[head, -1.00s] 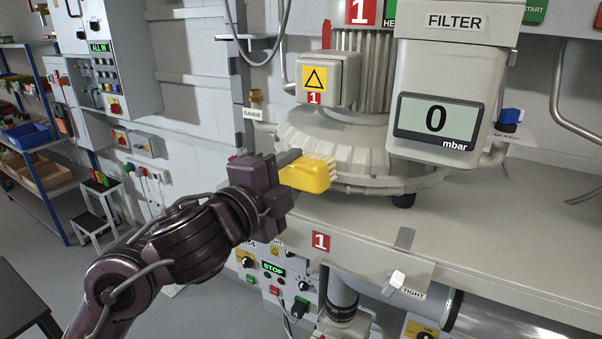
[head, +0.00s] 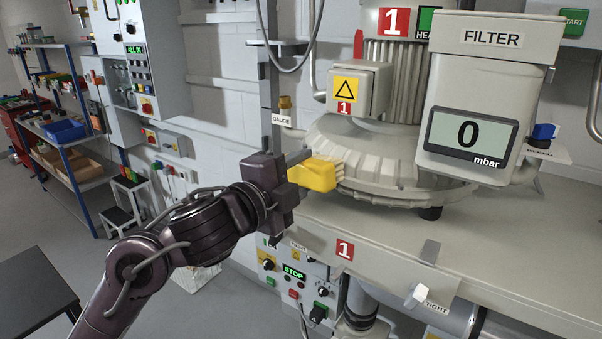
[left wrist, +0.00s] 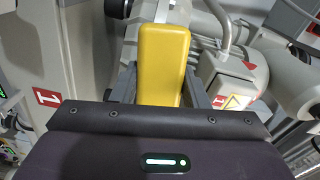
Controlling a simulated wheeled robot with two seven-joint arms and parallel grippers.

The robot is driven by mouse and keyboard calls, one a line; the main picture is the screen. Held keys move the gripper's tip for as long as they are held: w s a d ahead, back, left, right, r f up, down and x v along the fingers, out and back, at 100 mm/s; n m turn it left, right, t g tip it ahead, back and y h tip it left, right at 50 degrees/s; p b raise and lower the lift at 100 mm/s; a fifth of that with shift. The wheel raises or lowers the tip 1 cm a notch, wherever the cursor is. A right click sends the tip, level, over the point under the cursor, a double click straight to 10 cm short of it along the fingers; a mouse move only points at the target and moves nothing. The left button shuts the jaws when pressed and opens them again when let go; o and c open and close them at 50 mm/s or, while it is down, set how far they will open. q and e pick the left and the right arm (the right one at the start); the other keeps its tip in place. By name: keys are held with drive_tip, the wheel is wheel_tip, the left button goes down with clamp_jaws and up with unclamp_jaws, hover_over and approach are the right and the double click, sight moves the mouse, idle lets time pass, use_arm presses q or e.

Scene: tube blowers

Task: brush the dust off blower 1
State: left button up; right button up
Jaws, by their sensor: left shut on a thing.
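My left gripper (head: 294,170) is shut on a yellow brush (head: 313,175), which also shows between the fingers in the left wrist view (left wrist: 163,62). The brush's pale bristles point right, at the left side of the round ribbed housing of blower 1 (head: 385,160). They look close to it or touching; I cannot tell which. Blower 1 carries a red "1" sign (head: 394,21), a terminal box (head: 358,88) with a yellow warning label, and a finned motor. No dust can be made out clearly. My right gripper is not in view.
The filter box (head: 478,100) with a display reading 0 mbar stands in front of the blower's right side. A lever (head: 418,294) sits at the bench's (head: 480,240) front edge. A panel (head: 298,275) reading STOP is below. The bench top right of the blower is clear.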

use_arm(q)
drive_tip(key=shift+s+a, duration=0.35)
drive_tip(key=shift+a, duration=0.1)
drive_tip(key=p+v, duration=0.1)
drive_tip(key=v, duration=0.2)
drive_tip(key=shift+s+a, duration=0.1)
drive_tip(key=shift+a, duration=0.35)
drive_tip(key=shift+s+a, duration=0.3)
drive_tip(key=shift+s, duration=0.1)
drive_tip(key=shift+a, duration=0.1)
drive_tip(key=v, duration=0.3)
drive_tip(key=shift+w+p, duration=0.15)
drive_tip(key=shift+p, duration=0.2)
drive_tip(key=shift+w+f, duration=0.1)
